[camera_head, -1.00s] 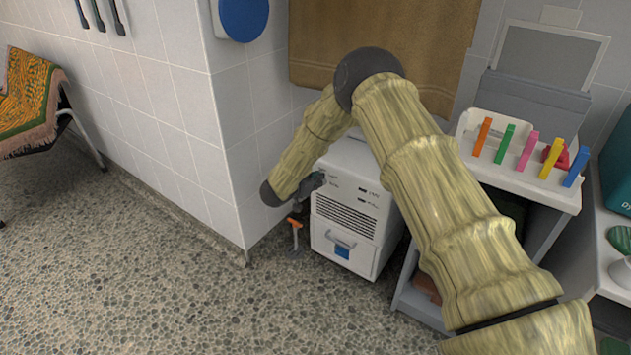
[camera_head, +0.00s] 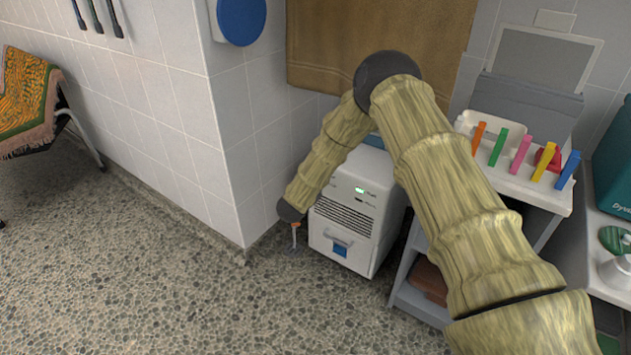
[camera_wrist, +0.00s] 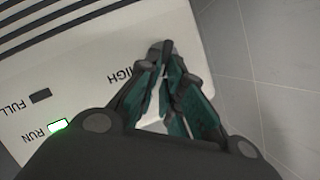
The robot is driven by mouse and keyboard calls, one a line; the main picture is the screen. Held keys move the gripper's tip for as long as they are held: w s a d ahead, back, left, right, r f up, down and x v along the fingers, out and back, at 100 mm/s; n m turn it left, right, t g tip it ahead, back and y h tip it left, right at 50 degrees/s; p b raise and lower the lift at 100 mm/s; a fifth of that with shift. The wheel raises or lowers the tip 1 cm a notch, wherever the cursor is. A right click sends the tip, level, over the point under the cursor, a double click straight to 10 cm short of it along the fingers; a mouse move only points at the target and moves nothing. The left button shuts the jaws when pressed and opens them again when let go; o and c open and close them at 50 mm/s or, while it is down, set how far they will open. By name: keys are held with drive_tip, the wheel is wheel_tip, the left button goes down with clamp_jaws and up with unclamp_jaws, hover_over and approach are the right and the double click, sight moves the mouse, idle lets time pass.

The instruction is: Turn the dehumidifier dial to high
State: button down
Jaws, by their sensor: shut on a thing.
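The white dehumidifier (camera_head: 338,237) stands on the floor against the tiled wall, with dark vent slots and a small drawer on its front. Its panel shows a lit green RUN light (camera_wrist: 57,126), an unlit FULL light (camera_wrist: 40,96) and the word HIGH in the wrist view. My gripper (camera_wrist: 168,82) is shut on the dark dial (camera_wrist: 163,48) at the panel's edge, close to the word HIGH. The fingers cover most of the dial, so its exact pointing is hard to read. In the head view my arm hides the gripper and dial.
A draped chair (camera_head: 28,105) is far left. The speckled floor in front is clear.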

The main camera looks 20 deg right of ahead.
drive_tip(key=m+t+b, duration=0.1)
drive_tip(key=m, duration=0.1)
drive_tip(key=f+m+t+b, duration=0.1)
drive_tip(key=m, duration=0.2)
drive_tip(key=s+f+m+t+b, duration=0.1)
drive_tip(key=m+t, duration=0.1)
drive_tip(key=m, duration=0.1)
drive_tip(key=shift+d+f, duration=0.25)
drive_tip(key=shift+d, duration=0.15)
drive_tip(key=shift+m, duration=0.3)
drive_tip(key=c, duration=1.6)
unclamp_jaws()
drive_tip(key=shift+o, duration=0.2)
drive_tip(key=shift+r, duration=0.1)
drive_tip(key=shift+a, duration=0.1)
